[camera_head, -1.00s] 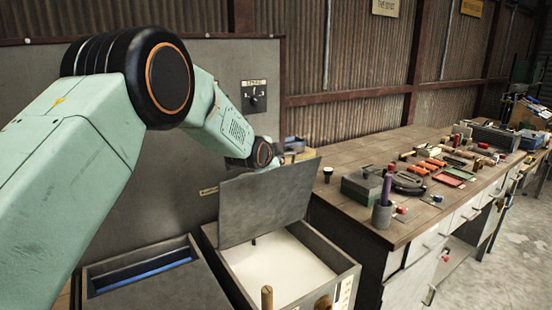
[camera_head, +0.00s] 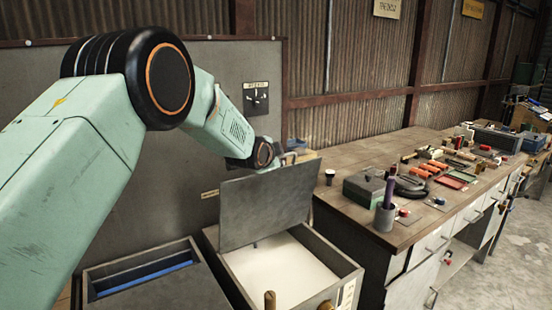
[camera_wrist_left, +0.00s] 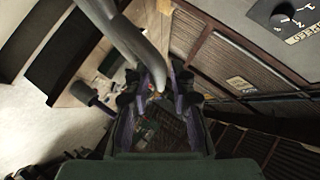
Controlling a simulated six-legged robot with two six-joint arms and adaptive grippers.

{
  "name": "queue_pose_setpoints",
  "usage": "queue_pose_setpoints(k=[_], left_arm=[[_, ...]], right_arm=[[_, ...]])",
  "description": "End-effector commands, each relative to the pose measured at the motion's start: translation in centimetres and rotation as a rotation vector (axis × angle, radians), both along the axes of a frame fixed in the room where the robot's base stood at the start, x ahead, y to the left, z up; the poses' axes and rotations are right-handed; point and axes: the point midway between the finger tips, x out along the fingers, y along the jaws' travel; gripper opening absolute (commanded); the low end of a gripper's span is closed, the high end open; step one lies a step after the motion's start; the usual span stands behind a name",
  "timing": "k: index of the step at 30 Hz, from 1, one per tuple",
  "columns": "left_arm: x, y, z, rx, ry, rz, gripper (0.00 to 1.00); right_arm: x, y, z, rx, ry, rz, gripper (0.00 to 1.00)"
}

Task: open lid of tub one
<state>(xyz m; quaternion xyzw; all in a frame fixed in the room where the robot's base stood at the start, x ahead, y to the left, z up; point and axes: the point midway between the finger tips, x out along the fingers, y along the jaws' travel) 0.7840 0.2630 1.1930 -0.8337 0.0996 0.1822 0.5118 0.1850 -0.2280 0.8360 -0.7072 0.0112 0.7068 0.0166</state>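The open tub (camera_head: 347,272) stands at the lower middle of the head view, with pale white contents inside. Its grey lid (camera_head: 265,208) is raised steeply above the tub's back part. My left gripper (camera_wrist_left: 158,95) is at the lid's upper edge, its fingers mostly hidden behind the lid and wrist in the head view. In the left wrist view a grey curved handle (camera_wrist_left: 130,38) runs down between the two fingers. The fingers stand apart around it; whether they clamp it is unclear. My right gripper is not in view.
A second tub (camera_head: 140,270) with a blue interior stands to the left. A grey panel with a dial (camera_head: 256,98) rises behind. A workbench (camera_head: 350,155) crowded with tools, a green-grey box and a cup (camera_head: 384,217) lies to the right.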

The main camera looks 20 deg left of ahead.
Motion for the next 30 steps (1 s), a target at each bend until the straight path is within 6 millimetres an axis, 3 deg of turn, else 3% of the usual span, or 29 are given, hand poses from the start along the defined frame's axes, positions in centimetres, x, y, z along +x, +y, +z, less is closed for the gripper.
queue_pose_setpoints(k=[14,30], left_arm=[[-0.3,0.1,0.1,-0.001,0.001,0.001,0.34],[-7.0,0.0,3.2,-0.001,0.000,0.000,0.34]], right_arm=[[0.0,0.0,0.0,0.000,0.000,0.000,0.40],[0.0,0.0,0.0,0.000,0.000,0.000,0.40]])
